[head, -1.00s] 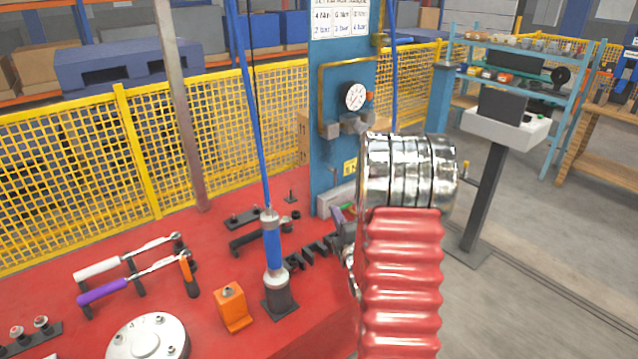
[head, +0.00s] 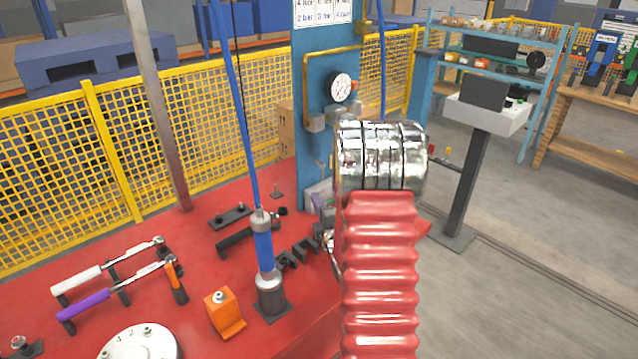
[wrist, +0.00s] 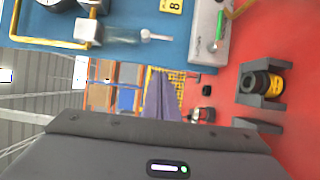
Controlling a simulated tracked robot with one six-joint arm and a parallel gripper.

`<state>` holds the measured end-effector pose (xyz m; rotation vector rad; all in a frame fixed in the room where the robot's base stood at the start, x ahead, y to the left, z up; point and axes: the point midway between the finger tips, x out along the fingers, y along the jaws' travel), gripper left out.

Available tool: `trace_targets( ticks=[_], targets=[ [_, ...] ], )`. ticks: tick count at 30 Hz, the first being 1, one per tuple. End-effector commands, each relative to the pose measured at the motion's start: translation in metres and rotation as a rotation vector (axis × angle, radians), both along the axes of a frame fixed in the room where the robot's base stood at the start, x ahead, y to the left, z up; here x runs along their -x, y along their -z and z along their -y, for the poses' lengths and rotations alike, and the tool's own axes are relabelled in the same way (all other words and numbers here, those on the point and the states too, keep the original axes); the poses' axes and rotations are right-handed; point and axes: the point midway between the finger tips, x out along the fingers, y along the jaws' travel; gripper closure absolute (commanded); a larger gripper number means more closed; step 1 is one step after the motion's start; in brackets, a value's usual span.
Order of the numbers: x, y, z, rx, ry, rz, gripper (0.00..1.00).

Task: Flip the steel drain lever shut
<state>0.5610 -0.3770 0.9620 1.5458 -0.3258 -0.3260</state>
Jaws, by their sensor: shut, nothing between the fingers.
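The steel drain lever (wrist: 156,37) shows in the wrist view as a short pale arm at the end of a clear bowl (wrist: 122,36), against the blue panel (wrist: 130,53). Its exact angle is hard to read. My gripper (wrist: 160,73) appears as a grey tapered shape rising from its dark housing; its fingers are together and empty. The tip is below the lever in the picture, with a gap between them. In the head view my arm hides the gripper, and I cannot make out the lever there.
A pressure gauge (head: 341,87) and brass pipe (head: 306,75) are on the blue panel. A green-handled lever (wrist: 219,32) sits on a grey box nearby. A blue upright tool (head: 264,255) and an orange block (head: 223,312) stand on the red deck. Open floor lies right.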

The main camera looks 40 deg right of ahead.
Motion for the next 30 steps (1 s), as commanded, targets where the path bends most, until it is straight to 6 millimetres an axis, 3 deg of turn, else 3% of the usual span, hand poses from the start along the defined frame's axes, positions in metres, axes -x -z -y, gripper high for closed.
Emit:
trace_targets(
  ticks=[18,24,30],
  targets=[
    [-0.082,0.0,0.035,0.0,-0.002,0.0,1.0],
    [-0.075,0.0,0.063,0.0,-0.001,0.001,1.0],
    [-0.073,0.0,0.072,0.0,-0.003,0.0,1.0]
  ],
)
